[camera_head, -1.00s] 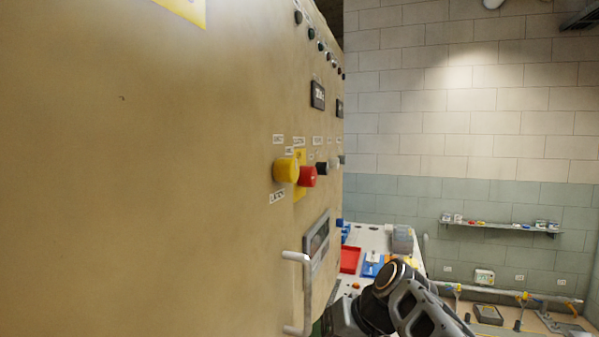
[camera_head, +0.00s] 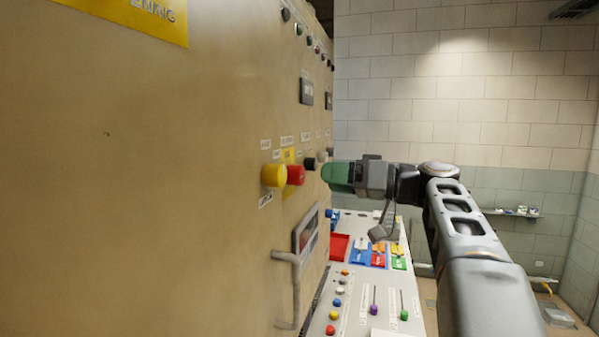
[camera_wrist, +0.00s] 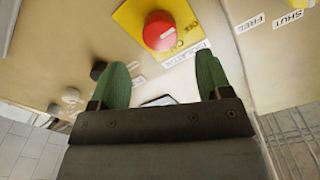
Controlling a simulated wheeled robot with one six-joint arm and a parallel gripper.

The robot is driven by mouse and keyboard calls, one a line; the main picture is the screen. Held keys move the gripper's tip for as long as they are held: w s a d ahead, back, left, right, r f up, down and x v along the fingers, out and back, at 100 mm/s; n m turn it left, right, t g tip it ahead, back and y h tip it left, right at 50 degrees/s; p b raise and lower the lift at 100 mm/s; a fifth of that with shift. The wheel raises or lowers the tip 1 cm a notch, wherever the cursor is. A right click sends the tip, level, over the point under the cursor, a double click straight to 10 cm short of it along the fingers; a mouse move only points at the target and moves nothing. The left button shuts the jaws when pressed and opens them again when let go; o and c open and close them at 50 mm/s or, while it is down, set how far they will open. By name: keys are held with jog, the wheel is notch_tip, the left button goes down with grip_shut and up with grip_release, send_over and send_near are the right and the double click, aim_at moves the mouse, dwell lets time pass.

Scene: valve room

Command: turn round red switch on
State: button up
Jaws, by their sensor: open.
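The round red switch (camera_head: 296,175) sticks out from the beige cabinet face in the head view, just right of a yellow knob (camera_head: 273,175). In the wrist view the red switch (camera_wrist: 160,31) sits on a yellow plate with lettering, above and between my fingertips. My gripper (camera_head: 326,172) has green fingers and is raised beside the panel, to the right of the red switch in the head view. In the wrist view my gripper (camera_wrist: 168,76) is open, with nothing between its fingers. The fingers appear apart from the switch.
A black knob (camera_head: 310,163) and a pale knob (camera_head: 322,156) are close to my fingers. A grey handle (camera_head: 297,290) juts out below. A control desk (camera_head: 349,300) with buttons and levers stands below my arm.

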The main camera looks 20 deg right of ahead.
aim_at(302, 176)
jog(key=p+x, duration=0.2)
jog(key=x, duration=0.5)
jog(key=shift+w+a, duration=0.25)
jog(key=shift+a, duration=0.1)
jog(key=c, duration=0.9)
jog(key=shift+c, duration=0.2)
